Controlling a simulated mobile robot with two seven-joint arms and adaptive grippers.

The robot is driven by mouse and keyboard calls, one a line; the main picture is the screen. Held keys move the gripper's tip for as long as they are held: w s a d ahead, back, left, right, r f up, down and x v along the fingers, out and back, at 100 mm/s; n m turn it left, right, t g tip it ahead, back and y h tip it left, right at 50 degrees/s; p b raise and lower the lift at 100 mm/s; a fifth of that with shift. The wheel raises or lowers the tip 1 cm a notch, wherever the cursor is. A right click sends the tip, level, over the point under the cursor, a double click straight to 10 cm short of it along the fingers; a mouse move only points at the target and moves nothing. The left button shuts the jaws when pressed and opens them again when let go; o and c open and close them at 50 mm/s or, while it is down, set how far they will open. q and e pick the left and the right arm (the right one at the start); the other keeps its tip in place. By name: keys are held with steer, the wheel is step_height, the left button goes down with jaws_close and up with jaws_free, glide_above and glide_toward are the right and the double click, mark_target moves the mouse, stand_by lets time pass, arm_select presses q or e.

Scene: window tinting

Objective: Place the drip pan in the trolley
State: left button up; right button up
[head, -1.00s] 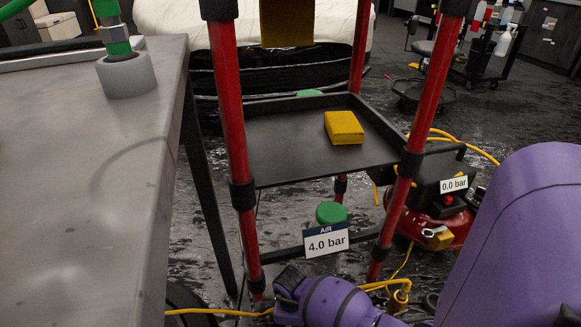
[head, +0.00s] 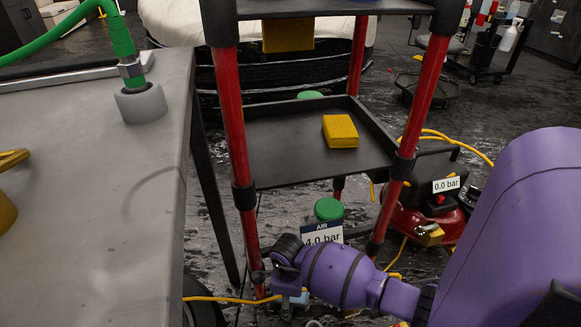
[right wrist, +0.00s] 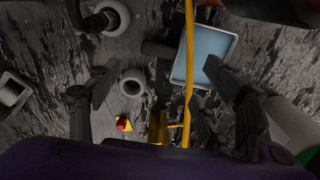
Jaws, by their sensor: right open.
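The trolley (head: 225,110) has red posts and black shelves and stands in the middle of the head view. A shallow light-blue tray with a pale rim, likely the drip pan (right wrist: 205,50), lies on the floor in the right wrist view. A yellow hose crosses in front of its left side. My right gripper (right wrist: 163,105) is open and empty, its fingers apart, with the tray beyond the right finger. In the head view my right arm reaches low in front of the trolley, and its fingers are not clearly seen.
A yellow block (head: 340,130) lies on the middle shelf, with bare shelf around it. A grey table (head: 90,220) fills the left. A red compressor (head: 425,215) stands at the right. Yellow hose (head: 232,299) runs along the floor by the trolley's foot.

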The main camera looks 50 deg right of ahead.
steer(key=shift+r, duration=0.4)
